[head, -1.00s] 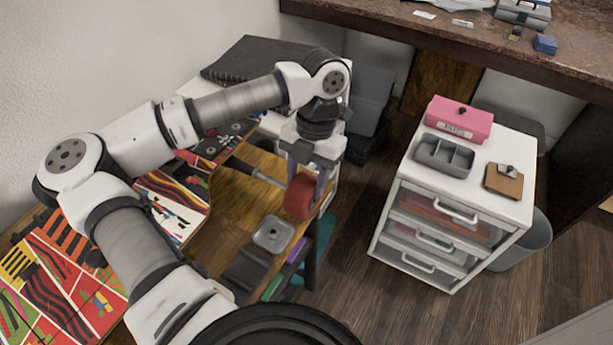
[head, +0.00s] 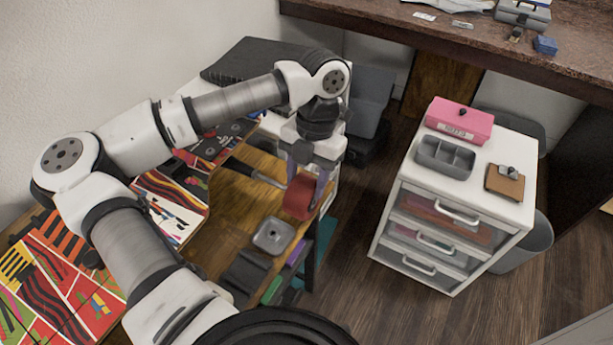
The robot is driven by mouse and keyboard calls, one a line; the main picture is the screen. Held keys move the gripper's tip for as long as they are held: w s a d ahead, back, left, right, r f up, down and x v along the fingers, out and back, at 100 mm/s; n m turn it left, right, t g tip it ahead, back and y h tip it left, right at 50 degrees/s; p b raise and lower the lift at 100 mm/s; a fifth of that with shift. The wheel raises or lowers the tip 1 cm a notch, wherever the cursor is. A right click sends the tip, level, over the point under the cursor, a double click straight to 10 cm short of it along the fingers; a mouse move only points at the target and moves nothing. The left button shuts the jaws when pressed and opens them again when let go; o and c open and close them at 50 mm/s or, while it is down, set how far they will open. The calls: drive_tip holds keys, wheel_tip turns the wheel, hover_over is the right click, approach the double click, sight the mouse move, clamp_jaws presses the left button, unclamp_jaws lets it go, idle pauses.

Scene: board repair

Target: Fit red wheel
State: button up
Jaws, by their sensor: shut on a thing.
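The red wheel (head: 298,199) is held by my gripper (head: 306,182) near the right edge of the wooden bench (head: 225,215). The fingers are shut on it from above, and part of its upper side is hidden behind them. A long dark tool with a metal shaft (head: 258,177) lies to the left and points toward the wheel; I cannot tell whether they touch. The painted boards with bright patterns (head: 60,280) lie along the left of the bench. My arm covers part of them.
A grey square tin (head: 273,236) and a dark tray (head: 245,272) sit at the bench's front. To the right stands a white drawer unit (head: 480,190) with a pink box (head: 459,120), a grey divided tray (head: 444,156) and a small clipboard (head: 505,182) on top. Bare floor lies between.

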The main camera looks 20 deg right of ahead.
drive_tip(key=shift+w+a+b, duration=0.7)
drive_tip(key=shift+w+a, duration=0.5)
drive_tip(key=shift+w, duration=0.05)
drive_tip(key=shift+b, duration=0.55)
idle(0.9)
drive_tip(key=shift+w+a+b, duration=0.45)
drive_tip(key=shift+w+a, duration=0.6)
drive_tip(key=shift+a, duration=0.05)
drive_tip(key=shift+b, duration=0.4)
idle(0.8)
drive_tip(key=shift+w+a, duration=0.6)
drive_tip(key=shift+w, duration=0.05)
drive_tip(key=shift+w+a+b, duration=0.1)
drive_tip(key=shift+b, duration=0.4)
idle(1.0)
drive_tip(key=o, duration=1.1)
